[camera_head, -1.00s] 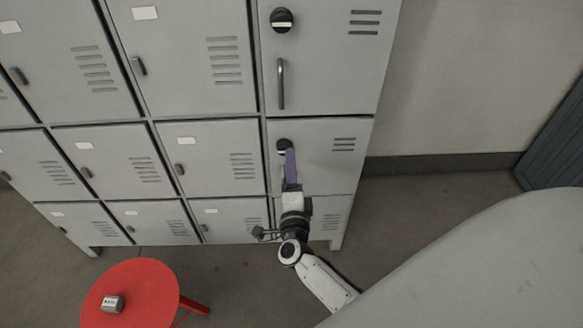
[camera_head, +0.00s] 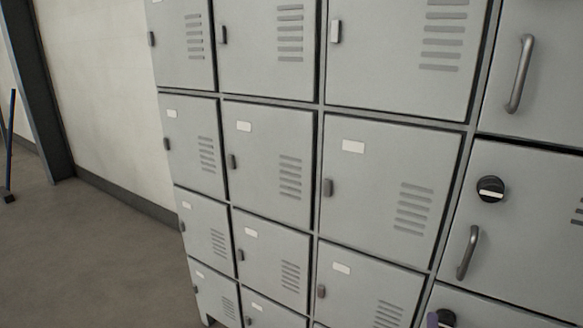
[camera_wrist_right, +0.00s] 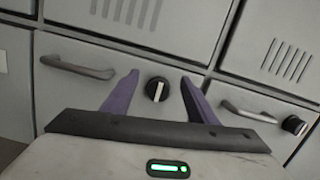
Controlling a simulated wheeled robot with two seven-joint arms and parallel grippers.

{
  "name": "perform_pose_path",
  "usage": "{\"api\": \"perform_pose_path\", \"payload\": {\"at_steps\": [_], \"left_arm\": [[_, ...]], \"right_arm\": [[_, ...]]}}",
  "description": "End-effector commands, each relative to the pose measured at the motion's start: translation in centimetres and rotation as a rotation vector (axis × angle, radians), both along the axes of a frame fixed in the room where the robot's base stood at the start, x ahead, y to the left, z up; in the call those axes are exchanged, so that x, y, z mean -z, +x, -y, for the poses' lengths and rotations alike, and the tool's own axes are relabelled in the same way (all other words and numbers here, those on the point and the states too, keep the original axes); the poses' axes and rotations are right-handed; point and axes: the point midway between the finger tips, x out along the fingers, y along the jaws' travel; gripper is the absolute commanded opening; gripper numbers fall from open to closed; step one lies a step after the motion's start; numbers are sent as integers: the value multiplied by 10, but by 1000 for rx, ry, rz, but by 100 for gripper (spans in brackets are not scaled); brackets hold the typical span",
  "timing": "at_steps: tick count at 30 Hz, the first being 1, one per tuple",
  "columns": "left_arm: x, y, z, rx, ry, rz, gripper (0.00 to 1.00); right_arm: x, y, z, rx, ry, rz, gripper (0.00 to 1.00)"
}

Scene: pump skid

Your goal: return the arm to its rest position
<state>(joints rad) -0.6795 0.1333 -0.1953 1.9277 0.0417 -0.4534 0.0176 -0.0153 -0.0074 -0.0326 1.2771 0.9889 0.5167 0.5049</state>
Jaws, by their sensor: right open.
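My right gripper (camera_wrist_right: 161,78) is open in the right wrist view, with its two purple fingers apart. A round black knob (camera_wrist_right: 157,89) with a pale bar shows between the fingers. Nothing is held; whether the fingers touch the locker door is unclear. In the head view only a sliver of a purple finger (camera_head: 432,320) shows at the bottom edge, beside a dark knob (camera_head: 445,318). The rest of my right arm is out of that view. My left gripper is not in view.
Grey lockers (camera_head: 262,160) fill most of the head view. Protruding handles (camera_head: 467,252) and a knob (camera_head: 490,188) are at the right. In the wrist view, bar handles (camera_wrist_right: 78,69) flank the gripper. Bare floor (camera_head: 90,245) lies at the left.

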Motion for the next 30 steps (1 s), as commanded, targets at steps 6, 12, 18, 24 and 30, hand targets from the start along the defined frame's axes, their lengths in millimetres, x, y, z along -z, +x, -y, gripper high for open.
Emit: {"api": "perform_pose_path", "payload": {"at_steps": [6, 12, 18, 24, 30], "left_arm": [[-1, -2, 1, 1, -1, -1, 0], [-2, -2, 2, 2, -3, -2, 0], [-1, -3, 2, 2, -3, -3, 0], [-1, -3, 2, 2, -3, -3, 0], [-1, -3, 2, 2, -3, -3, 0]], "right_arm": [[50, -90, -108, -522, -565, -334, 53], [96, -199, -153, -894, -1019, -603, 53], [111, -259, -155, -1064, -1247, -744, 53], [112, -264, -155, -1079, -1270, -758, 53], [112, -264, -155, -1079, -1270, -758, 53]]}}
